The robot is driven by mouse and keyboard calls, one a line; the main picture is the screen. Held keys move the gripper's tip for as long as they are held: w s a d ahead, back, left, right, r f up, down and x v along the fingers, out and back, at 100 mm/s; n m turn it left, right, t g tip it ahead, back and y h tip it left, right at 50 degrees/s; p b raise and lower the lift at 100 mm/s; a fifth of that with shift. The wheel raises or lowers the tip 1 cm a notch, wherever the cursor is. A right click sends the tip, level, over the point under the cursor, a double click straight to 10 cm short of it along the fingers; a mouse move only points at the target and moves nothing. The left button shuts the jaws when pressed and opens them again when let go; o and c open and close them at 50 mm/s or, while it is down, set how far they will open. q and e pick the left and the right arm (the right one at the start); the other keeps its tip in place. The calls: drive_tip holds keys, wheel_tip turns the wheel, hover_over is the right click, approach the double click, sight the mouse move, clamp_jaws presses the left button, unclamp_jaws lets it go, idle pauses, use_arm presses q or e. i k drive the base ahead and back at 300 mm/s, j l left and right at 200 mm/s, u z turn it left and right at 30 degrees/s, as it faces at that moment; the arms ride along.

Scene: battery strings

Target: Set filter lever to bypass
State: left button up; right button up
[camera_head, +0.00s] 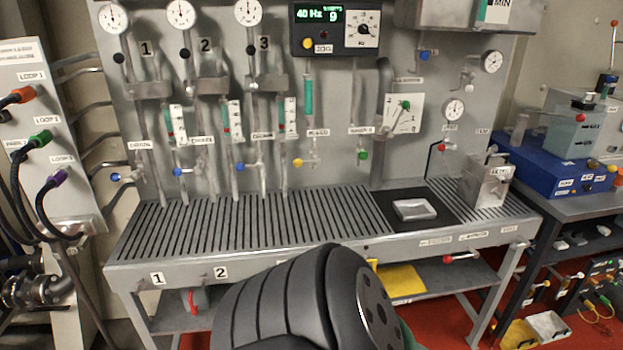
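A white plate (394,122) with printed marks is on the grey back panel, right of centre. A lever with a green knob (405,105) crosses it, its knob toward the upper right. This looks like the filter lever, but the small labels near it are too blurred to read. Nothing touches the lever. Neither of my grippers is in view. A black ribbed link of my arm rises at the bottom centre, well below the plate and in front of the bench.
A slatted grey bench (250,228) runs below the panel, with a small silver dish (414,209) on a black mat. Valves, tubes and gauges crowd the panel. A metal box (487,180) stands at the bench's right end. A blue unit (560,170) is farther right.

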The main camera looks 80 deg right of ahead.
sight(446, 259)
drive_tip(key=z, duration=3.8)
drive_tip(key=k+l+z, duration=0.15)
drive_tip(key=z, duration=0.8)
